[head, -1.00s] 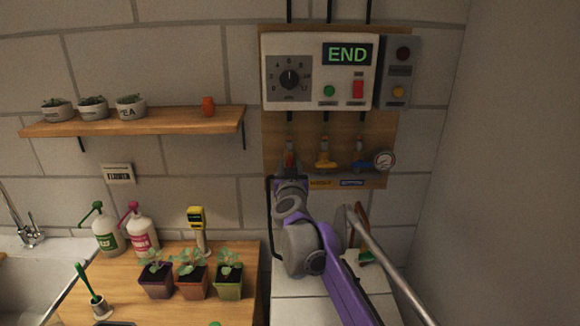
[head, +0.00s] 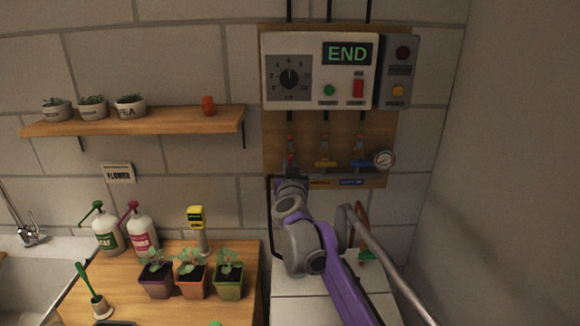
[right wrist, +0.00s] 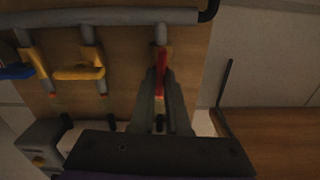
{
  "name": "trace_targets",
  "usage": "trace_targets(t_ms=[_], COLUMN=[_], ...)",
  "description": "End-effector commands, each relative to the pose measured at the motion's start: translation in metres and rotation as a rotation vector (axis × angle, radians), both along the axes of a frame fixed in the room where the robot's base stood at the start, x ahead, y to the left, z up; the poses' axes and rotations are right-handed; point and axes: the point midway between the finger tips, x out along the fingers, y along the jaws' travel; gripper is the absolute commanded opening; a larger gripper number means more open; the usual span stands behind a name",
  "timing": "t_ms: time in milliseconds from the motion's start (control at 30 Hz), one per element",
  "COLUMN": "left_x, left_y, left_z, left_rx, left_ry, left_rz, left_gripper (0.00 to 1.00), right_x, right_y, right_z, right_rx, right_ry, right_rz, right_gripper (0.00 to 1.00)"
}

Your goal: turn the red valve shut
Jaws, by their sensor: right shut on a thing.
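The red valve (head: 291,158) is the leftmost of three valves on the wooden board, below the control box. My right gripper (right wrist: 161,95) is shut on its red handle (right wrist: 160,72), with one finger on each side. In the right wrist view the handle lies in line with its grey pipe, while the yellow handle (right wrist: 80,72) and blue handle (right wrist: 14,71) lie across theirs. In the head view my right gripper (head: 290,174) partly hides the red valve. My left gripper is not in view.
The control box (head: 317,95) is above, showing "END". A wooden shelf (head: 180,121) with pots is to the left.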

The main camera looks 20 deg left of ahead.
Motion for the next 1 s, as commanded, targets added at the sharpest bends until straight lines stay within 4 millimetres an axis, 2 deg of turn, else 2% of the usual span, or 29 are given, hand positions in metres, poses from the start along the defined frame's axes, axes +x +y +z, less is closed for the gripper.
trace_targets(t_ms=[1000], left_x=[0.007], left_y=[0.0], left_z=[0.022], left_rx=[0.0], left_ry=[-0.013], left_rz=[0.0], left_gripper=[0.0], right_x=[0.002], right_y=[-0.004], right_z=[-0.002], right_rx=[0.822], right_ry=[0.397], right_rz=[0.001], right_gripper=[0.0])
